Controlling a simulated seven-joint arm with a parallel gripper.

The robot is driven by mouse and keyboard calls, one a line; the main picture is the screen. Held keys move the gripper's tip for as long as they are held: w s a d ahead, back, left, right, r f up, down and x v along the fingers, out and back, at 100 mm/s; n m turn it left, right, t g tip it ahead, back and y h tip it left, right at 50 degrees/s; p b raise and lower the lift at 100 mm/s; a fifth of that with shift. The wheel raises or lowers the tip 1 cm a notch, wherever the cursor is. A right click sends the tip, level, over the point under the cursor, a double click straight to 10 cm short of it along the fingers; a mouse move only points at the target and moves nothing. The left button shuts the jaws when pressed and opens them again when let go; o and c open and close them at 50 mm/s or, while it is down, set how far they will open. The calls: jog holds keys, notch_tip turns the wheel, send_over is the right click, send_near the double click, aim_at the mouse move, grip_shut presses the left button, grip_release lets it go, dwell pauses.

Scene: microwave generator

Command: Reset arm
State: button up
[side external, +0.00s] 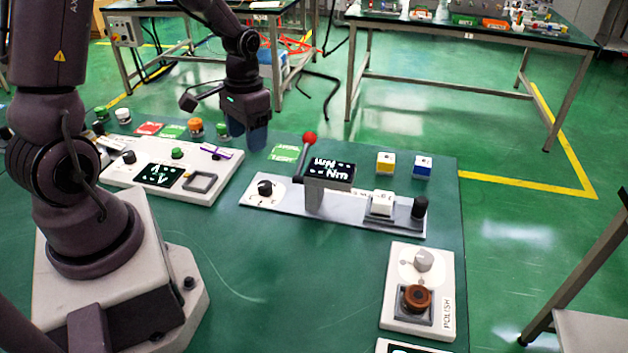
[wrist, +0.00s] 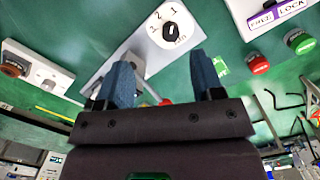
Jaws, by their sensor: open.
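My gripper (side external: 249,140) hangs with its blue fingers pointing down near the far edge of the green table (side external: 275,250), between the left panel and the middle panel. In the wrist view my gripper (wrist: 163,65) has its two blue fingers spread apart with nothing held between them. The black dial (wrist: 174,35) on its white panel shows just beyond the fingertips. My fingers appear apart from the panels.
The left panel (side external: 115,182) carries knobs and a small screen. The middle panel (side external: 345,218) has a red-ball lever (side external: 309,138), a display (side external: 330,170) and a white block (side external: 382,202). Yellow (side external: 385,163) and blue-sided (side external: 422,167) blocks stand behind. A POLISH panel (side external: 393,318) is front right.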

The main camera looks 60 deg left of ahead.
jog(key=s+d+r+m+t, duration=0.1)
jog(key=s+d+r+t, duration=0.2)
jog(key=d+r, duration=0.4)
jog(key=s+d+r+m+t, duration=0.1)
jog(key=s+d+r+t, duration=0.2)
jog(key=r, duration=0.8)
jog(key=s+d, duration=0.2)
jog(key=d, duration=0.1)
jog(key=shift+s+d+r+m+t, duration=0.2)
jog(key=shift+d+r+m+t, duration=0.1)
jog(key=shift+d+r, duration=0.05)
